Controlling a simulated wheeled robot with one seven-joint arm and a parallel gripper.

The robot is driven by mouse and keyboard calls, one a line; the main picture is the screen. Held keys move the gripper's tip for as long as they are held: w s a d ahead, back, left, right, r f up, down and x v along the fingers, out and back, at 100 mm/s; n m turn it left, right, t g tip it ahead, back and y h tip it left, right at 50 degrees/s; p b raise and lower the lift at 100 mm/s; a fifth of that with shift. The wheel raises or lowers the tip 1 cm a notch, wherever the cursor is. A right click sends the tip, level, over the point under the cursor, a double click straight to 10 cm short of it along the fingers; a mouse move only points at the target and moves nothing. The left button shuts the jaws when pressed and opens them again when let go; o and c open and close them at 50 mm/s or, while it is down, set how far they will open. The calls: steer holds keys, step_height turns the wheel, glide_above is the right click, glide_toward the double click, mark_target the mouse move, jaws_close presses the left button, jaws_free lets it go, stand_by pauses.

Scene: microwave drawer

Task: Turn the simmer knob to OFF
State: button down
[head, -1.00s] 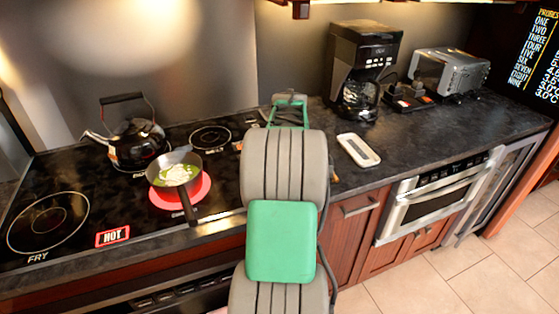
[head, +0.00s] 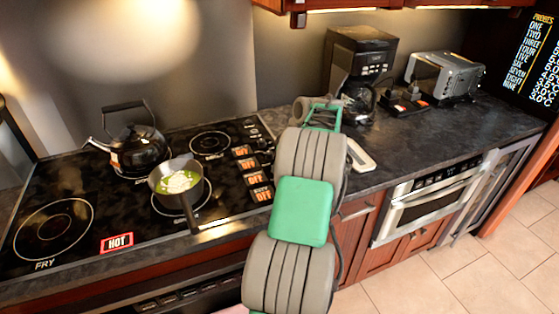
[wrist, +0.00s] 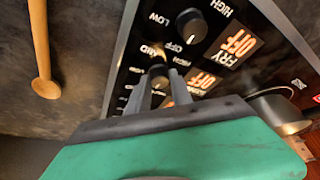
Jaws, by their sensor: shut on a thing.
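The knob between my fingers, which I take for the simmer knob (wrist: 157,70), is black and sits beside the fry knob (wrist: 191,25) in the wrist view. My gripper (wrist: 160,84) is shut on it, one finger on each side. The orange display (wrist: 203,81) next to it reads OFF; its name is partly hidden. In the head view, the burner (head: 190,205) under the pan (head: 178,180) is dark.
A kettle (head: 130,140) stands at the back left of the cooktop. A HOT sign (head: 117,242) shows at its front. A coffee maker (head: 355,65) and toaster (head: 445,78) stand at the right. A wooden spoon (wrist: 44,75) lies on the counter.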

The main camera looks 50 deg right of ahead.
steer(key=shift+n+p, duration=0.35)
steer(key=shift+n, duration=0.15)
steer(key=shift+y, duration=0.3)
steer(key=c, duration=1.1)
jaws_free()
steer(key=shift+c, duration=0.2)
steer(key=shift+d+r, duration=0.1)
steer(key=p+v, duration=0.1)
steer(key=v, duration=0.6)
steer(key=shift+r, duration=0.3)
steer(key=shift+s, duration=0.15)
